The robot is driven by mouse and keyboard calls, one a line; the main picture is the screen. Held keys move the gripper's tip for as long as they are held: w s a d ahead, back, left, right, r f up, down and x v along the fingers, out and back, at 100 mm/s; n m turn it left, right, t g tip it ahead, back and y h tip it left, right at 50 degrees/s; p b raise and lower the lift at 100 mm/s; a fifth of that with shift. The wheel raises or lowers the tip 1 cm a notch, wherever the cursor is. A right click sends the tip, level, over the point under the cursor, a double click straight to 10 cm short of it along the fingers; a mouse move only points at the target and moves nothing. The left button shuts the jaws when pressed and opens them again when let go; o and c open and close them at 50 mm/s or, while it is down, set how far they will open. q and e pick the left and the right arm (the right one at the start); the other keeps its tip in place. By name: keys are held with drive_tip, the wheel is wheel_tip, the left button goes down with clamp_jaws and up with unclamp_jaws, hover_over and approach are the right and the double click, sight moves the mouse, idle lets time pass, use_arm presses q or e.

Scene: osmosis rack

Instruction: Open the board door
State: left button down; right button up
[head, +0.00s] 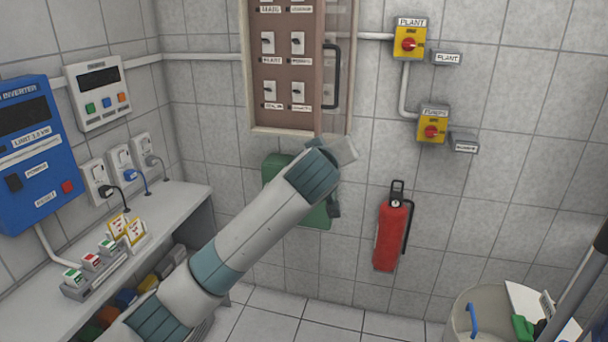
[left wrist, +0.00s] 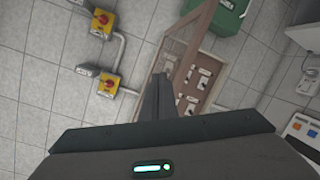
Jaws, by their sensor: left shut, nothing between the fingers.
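The board (head: 286,80) is a beige-framed cabinet on the back wall, with rows of labelled white switches on a brown panel. A dark vertical bar handle (head: 337,77) stands near its right side, beside a see-through strip. In the left wrist view the board (left wrist: 205,75) appears turned over, with a brown-framed clear door (left wrist: 188,38) at an angle beside the switches; how far it stands open is unclear. My left gripper (left wrist: 160,80) is shut and empty, its fingertips overlapping the board's edge in that view.
Yellow PLANT (head: 409,40) and lower (head: 432,127) switches are right of the board. A green box (head: 281,170) is below it, partly behind my arm. A red extinguisher (head: 391,232) hangs to the right. A blue inverter (head: 36,150) and bench (head: 185,200) are at left.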

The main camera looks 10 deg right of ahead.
use_arm(q)
drive_tip(key=w+a+f+n+h, duration=0.1)
drive_tip(key=a+f+n+h, duration=0.5)
drive_tip(key=a, duration=0.9)
wheel_tip(320, 180, down, 4)
drive_tip(key=shift+w+a+f+n+g, duration=0.1)
drive_tip(key=shift+w+a+n+g, duration=0.3)
drive_tip(key=shift+n, duration=0.6)
drive_tip(key=shift+d, duration=0.1)
drive_tip(key=w+d+p, duration=0.5)
drive_tip(key=d+p, duration=0.1)
drive_tip(key=d, duration=0.4)
drive_tip(key=shift+w, duration=0.2)
drive_tip(key=shift+d, duration=0.1)
